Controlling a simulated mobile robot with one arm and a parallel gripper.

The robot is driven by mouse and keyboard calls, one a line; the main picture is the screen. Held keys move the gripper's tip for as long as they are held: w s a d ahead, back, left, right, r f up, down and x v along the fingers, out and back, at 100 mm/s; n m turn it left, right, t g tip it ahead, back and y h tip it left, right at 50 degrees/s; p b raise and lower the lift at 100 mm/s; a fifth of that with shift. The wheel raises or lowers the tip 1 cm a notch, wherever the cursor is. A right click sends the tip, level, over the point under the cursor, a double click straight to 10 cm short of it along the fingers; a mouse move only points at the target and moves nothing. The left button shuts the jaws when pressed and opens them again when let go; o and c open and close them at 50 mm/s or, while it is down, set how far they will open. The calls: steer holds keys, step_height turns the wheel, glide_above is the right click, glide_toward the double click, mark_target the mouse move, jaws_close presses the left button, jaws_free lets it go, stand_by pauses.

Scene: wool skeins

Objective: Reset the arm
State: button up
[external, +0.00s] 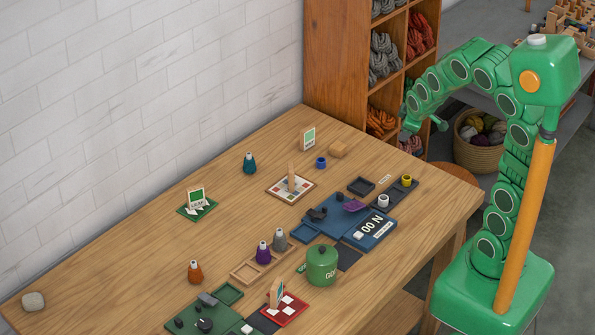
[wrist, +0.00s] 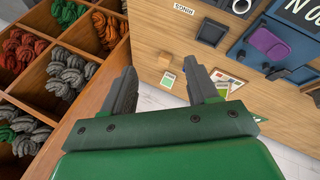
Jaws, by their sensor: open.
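My green arm stands at the right of the external view, bent over with its gripper (external: 424,122) high near the front of the wooden shelf. In the wrist view my gripper (wrist: 162,82) has its two grey fingers spread apart with nothing between them. The gripper is open and empty, off the far right end of the table. No object touches it.
The wooden table (external: 140,235) carries a blue tray (external: 378,228), a green pot (external: 322,265), small cones and cups. The wooden shelf (external: 335,65) with wool skeins stands close to my gripper. A wool basket (external: 478,150) sits behind my arm.

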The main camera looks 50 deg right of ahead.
steer(key=s+a+r+m+g+y, duration=0.2)
steer(key=s+a+m+y, duration=0.1)
steer(key=s+a, duration=0.55)
steer(key=s+a+r+m+g+y, duration=0.1)
steer(key=s+a+m+g+y, duration=0.25)
steer(key=a, duration=0.85)
steer(key=s+d+r+n+h, duration=0.1)
steer(key=s+d, duration=0.1)
steer(key=s, duration=0.5)
steer(key=s+d+n+g+h, duration=0.1)
steer(key=s+d, duration=0.2)
steer(key=s, duration=0.4)
steer(key=shift+r, duration=0.4)
steer(key=shift+g+h, duration=0.25)
